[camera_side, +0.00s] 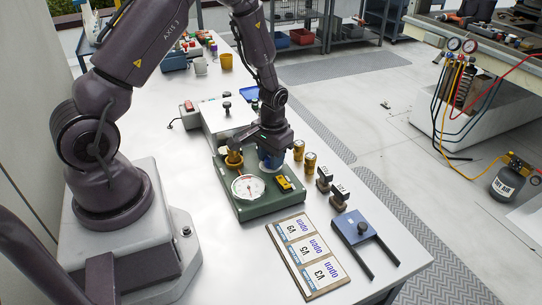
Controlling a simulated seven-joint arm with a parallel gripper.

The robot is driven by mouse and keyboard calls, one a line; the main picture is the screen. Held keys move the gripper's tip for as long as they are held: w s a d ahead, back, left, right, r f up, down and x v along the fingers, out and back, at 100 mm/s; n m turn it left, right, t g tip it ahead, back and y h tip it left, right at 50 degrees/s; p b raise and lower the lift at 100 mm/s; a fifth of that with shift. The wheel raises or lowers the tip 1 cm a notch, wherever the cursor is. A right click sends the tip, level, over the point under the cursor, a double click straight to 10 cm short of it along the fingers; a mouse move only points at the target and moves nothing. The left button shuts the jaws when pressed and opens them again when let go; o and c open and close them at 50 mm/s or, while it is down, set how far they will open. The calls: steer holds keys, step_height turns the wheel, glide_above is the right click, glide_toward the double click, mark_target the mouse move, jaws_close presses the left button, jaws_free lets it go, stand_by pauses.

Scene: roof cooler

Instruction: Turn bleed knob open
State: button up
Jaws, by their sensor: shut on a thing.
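A green block (252,208) sits on the white bench. It carries a round white dial gauge (248,187), a yellow fitting (284,183) at its right, and an orange-yellow knob (234,160) at its back left, which looks like the bleed knob. The knob's turn angle cannot be read.
Two small amber cylinders (310,162) and two black-handled tags (324,179) stand right of the block. A blue fork-shaped tool (359,229) and a board of labelled cards (306,256) lie in front. A pale box (221,117) with black knobs stands behind.

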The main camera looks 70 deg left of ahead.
steer(key=shift+m, duration=0.6)
steer(key=o, duration=0.9)
steer(key=shift+o, duration=0.2)
step_height(320, 180, up, 13)
steer(key=shift+d, duration=0.25)
